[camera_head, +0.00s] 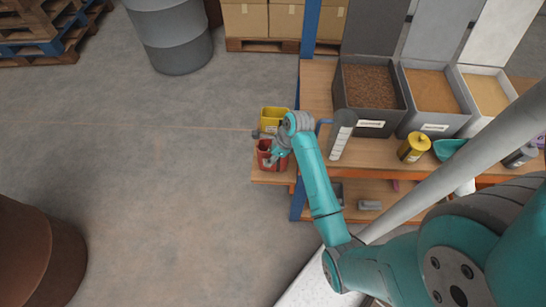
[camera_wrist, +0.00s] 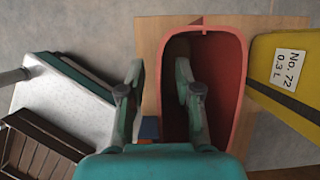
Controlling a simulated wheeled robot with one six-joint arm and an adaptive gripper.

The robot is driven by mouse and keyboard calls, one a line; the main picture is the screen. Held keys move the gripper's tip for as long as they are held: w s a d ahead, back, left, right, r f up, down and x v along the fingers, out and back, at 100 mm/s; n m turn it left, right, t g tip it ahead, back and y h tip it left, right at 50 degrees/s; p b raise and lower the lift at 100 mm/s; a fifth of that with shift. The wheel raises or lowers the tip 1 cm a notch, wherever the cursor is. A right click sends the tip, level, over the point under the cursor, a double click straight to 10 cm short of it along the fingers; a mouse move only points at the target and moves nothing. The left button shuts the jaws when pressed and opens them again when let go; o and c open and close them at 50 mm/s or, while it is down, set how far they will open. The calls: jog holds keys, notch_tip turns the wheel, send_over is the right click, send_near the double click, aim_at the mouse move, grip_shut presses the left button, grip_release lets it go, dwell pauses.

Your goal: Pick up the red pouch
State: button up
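The red pouch (camera_head: 263,163) stands open-topped on a small wooden ledge (camera_head: 276,179) at the left end of the workbench. In the wrist view the red pouch (camera_wrist: 231,62) is seen from above, and its inside looks dark. My gripper (camera_wrist: 159,70) is open over its left wall. One finger is outside to the left and the other is over or inside the mouth. The wall lies between the fingers, and I cannot tell whether either touches it. In the head view my gripper (camera_head: 269,151) partly hides the pouch.
A yellow pouch (camera_wrist: 290,82) labelled "No. 72 0.3 L" stands close to the right in the wrist view; it also shows in the head view (camera_head: 273,115). A blue post (camera_head: 298,195), a grey scaled scoop (camera_head: 342,135) and grain bins (camera_head: 370,121) are to the right. Open floor lies left.

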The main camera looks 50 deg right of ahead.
grip_shut()
dwell(0.3)
